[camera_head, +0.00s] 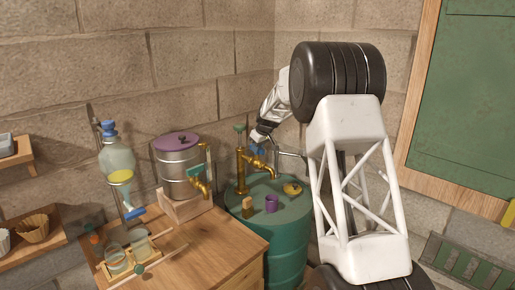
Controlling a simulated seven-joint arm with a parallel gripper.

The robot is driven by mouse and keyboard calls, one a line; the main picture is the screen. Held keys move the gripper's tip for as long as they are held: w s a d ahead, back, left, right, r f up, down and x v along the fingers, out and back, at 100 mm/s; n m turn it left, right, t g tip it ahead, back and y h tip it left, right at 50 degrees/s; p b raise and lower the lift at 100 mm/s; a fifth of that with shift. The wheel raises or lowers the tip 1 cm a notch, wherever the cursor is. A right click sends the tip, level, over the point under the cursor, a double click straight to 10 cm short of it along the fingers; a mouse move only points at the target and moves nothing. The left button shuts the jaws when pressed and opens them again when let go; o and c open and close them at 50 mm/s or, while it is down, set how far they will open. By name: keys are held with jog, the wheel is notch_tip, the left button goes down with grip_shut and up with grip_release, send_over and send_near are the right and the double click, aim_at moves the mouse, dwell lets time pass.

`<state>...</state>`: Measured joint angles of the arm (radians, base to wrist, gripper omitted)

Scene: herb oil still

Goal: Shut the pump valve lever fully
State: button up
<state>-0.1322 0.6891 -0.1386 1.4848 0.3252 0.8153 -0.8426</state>
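A brass pump (241,170) with a tap-like spout (262,167) stands upright on the green drum (284,240). A small green part (239,128) tops the pump. A small blue piece (258,151) shows just above the spout and may be the valve lever; its angle is too small to read. My gripper (258,137) is close above the blue piece, right of the pump's upper body. The fingers are tiny here, and I cannot tell whether they are open or touch anything. A grey bent bar (290,154) reaches right from the pump towards my arm and is partly hidden by it.
A purple cup (271,203), a small tan block (247,207) and a yellow round item (292,188) sit on the drum top.

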grip_shut()
jog(key=shift+m, duration=0.5)
jog(key=m+t+h, duration=0.1)
jog(key=m, duration=0.1)
jog(key=shift+a+m, duration=0.1)
jog(key=shift+m, duration=0.3)
jog(key=m+h, duration=0.2)
jog(key=m, duration=0.2)
jog(key=shift+m, duration=0.4)
jog(key=m+h, duration=0.2)
jog(key=m, duration=0.3)
jog(key=shift+a, duration=0.15)
jog(key=m, duration=0.2)
jog(key=m+g+h, duration=0.1)
jog(key=m, duration=0.1)
jog(key=shift+m+h, duration=0.3)
